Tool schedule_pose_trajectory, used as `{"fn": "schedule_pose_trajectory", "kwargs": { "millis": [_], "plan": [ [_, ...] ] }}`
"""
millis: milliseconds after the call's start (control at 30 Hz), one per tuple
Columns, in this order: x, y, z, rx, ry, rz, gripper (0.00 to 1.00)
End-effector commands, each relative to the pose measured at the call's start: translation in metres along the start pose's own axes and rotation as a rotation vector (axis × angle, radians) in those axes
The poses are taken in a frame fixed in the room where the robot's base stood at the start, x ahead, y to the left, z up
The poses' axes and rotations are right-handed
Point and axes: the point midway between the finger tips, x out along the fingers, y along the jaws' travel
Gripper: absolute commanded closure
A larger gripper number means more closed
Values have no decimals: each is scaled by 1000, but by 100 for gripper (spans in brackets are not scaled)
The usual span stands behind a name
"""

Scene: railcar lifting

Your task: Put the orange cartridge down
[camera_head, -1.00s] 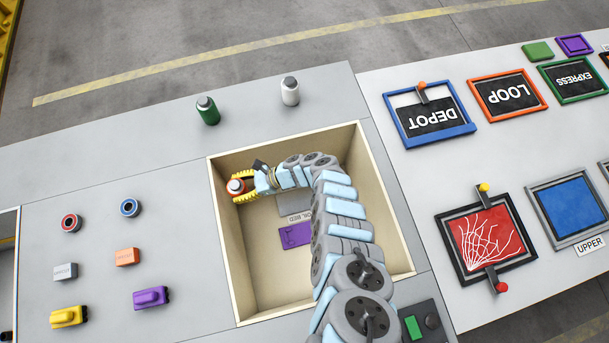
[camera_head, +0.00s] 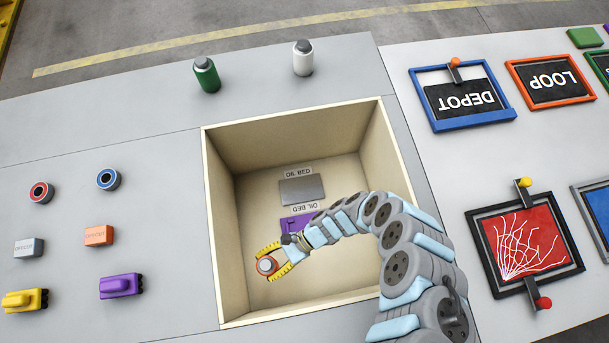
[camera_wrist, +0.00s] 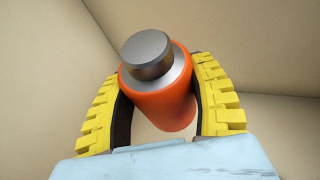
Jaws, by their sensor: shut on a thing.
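The orange cartridge (camera_wrist: 166,106) has a grey metal cap and stands between the yellow fingers of my gripper (camera_wrist: 160,110) in the wrist view. The fingers are shut on it from both sides. In the head view the cartridge (camera_head: 267,265) is seen from above, with my gripper (camera_head: 271,263) around it, inside the beige bin (camera_head: 215,215) near its left wall. Its underside is hidden, so I cannot tell whether it touches the bin floor.
A grey plate (camera_head: 302,189) and a purple plate (camera_head: 294,223), labelled oil bed, lie on the bin floor. Green (camera_head: 206,75) and white (camera_head: 302,58) cartridges stand behind the bin. The bin's front left floor looks clear.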

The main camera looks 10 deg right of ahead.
Motion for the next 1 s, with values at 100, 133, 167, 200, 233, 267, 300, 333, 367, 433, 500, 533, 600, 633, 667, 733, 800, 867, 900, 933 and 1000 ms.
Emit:
{"fn": "schedule_pose_trajectory", "kwargs": {
  "millis": [100, 133, 167, 200, 233, 267, 300, 333, 367, 433, 500, 533, 600, 633, 667, 733, 800, 867, 900, 933, 1000],
  "plan": [
    [7, 18, -8, -14, 1, 31, 83],
    [8, 21, -8, -16, 1, 36, 83],
    [9, 23, -8, -18, 1, 40, 83],
    [10, 26, -8, -20, 1, 46, 83],
    [11, 28, -7, -21, 1, 49, 83],
    [11, 29, -7, -22, 1, 51, 83],
    [11, 30, -7, -23, 1, 53, 83],
    [11, 30, -6, -23, 1, 53, 83],
    [11, 30, -6, -23, 1, 54, 83],
    [11, 30, -6, -23, 1, 53, 83],
    [12, 29, -10, -24, 1, 52, 83],
    [14, 29, -13, -24, 1, 52, 83],
    [18, 28, -23, -25, 1, 50, 83],
    [20, 28, -28, -25, 1, 51, 83],
    [23, 28, -32, -24, 0, 51, 83],
    [28, 29, -42, -23, -4, 51, 83],
    [31, 29, -51, -23, -2, 51, 83],
    [32, 28, -57, -23, 1, 51, 83],
    [32, 28, -59, -24, 3, 50, 83],
    [32, 28, -60, -24, 3, 51, 83],
    [33, 28, -62, -24, 3, 52, 83]
  ]
}}
